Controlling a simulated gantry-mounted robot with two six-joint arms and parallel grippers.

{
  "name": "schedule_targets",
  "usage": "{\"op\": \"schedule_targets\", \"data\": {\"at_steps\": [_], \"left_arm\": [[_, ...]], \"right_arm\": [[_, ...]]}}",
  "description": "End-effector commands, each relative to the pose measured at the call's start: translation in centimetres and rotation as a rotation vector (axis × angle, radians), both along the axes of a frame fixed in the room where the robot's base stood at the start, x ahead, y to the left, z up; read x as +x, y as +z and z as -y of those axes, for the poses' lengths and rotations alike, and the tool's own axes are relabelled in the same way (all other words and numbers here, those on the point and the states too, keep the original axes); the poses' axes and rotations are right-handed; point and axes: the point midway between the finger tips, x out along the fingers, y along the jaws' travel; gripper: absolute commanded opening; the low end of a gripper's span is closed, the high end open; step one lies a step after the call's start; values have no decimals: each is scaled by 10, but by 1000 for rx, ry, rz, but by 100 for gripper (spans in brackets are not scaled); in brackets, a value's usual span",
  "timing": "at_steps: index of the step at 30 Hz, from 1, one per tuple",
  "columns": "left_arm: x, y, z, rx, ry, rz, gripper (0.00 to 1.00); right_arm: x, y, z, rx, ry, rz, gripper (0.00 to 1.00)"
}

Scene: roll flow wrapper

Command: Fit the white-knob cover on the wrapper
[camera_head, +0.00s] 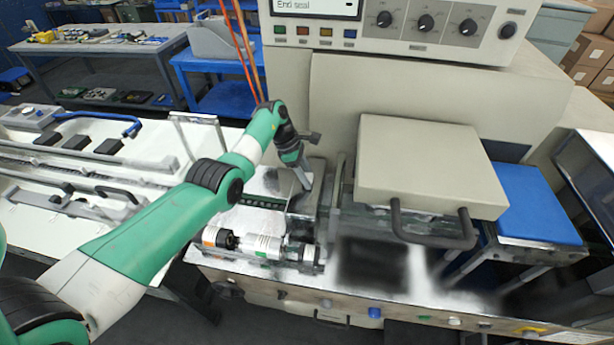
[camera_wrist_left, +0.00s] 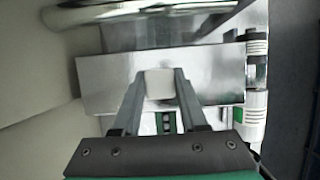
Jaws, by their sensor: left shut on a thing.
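The metal cover (camera_wrist_left: 215,78) is a shiny grey plate in the left wrist view, with a squarish white knob (camera_wrist_left: 160,84) on top. My left gripper (camera_wrist_left: 158,88) is shut on this knob, one finger at each side. In the head view my left gripper (camera_head: 305,184) points down at the wrapper bed, and the cover (camera_head: 306,203) shows in part under its fingertips. The arm and fingers hide much of the cover, and I cannot tell whether it is seated or held just above. My right gripper is in neither view.
The wrapper's large beige box (camera_head: 425,160) with a dark handle stands right of the gripper. White rollers (camera_head: 262,245) lie in front of the cover. A dark green chain (camera_head: 262,202) runs in from the left. The control panel (camera_head: 400,28) rises behind.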

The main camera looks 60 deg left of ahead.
Motion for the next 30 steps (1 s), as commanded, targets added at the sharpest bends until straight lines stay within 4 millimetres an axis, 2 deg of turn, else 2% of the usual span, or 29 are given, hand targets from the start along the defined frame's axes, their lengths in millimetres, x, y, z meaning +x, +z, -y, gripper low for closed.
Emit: {"op": "schedule_targets", "data": {"at_steps": [18,28,29,30], "left_arm": [[1,-17,0,1,0,3,0],[1,-18,0,1,0,3,0],[1,-18,0,1,0,3,44],[1,-18,0,1,0,3,51]], "right_arm": [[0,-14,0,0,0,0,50],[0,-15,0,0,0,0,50],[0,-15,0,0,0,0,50],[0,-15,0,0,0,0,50]]}}
